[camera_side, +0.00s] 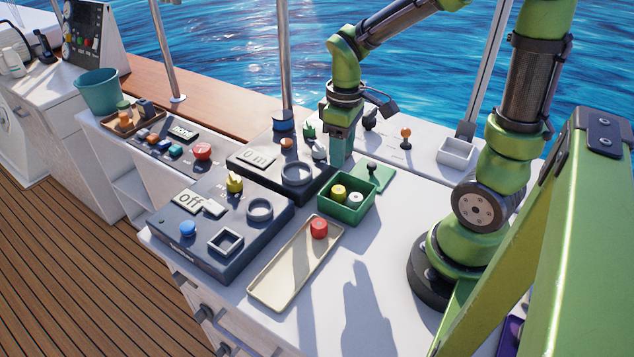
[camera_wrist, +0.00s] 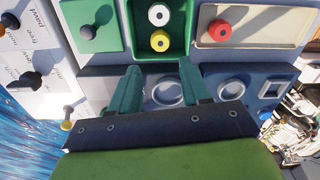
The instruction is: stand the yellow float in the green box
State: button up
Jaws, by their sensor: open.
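The yellow float (camera_side: 338,192) is inside the green box (camera_side: 347,214), beside a white float (camera_side: 355,198). It looks upright, but its base is hidden by the box wall. In the wrist view the yellow float (camera_wrist: 160,41) is at the near side of the green box (camera_wrist: 181,47), with the white float (camera_wrist: 158,15) beyond it. My gripper (camera_side: 341,164) points down behind the box, near the dark panel with a ring, clear of the float. In the wrist view my gripper (camera_wrist: 159,68) has its fingers apart with nothing between them.
A cream tray (camera_side: 277,283) holding a red float (camera_side: 319,228) lies in front of the box. A green plate with a black knob (camera_side: 372,171) lies behind it. Dark panels with rings and knobs (camera_side: 215,235) stand at left. White counter right of the tray is clear.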

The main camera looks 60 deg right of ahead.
jog(key=s+a+r+m+t+y, duration=0.2)
jog(key=s+a+r+m+t, duration=0.2)
jog(key=a+r+t, duration=0.3)
notch_tip(320, 180, up, 5)
jog(key=shift+s+a+f+m, duration=0.1)
jog(key=shift+s+a+m, duration=0.1)
jog(key=shift+a+m, duration=0.75)
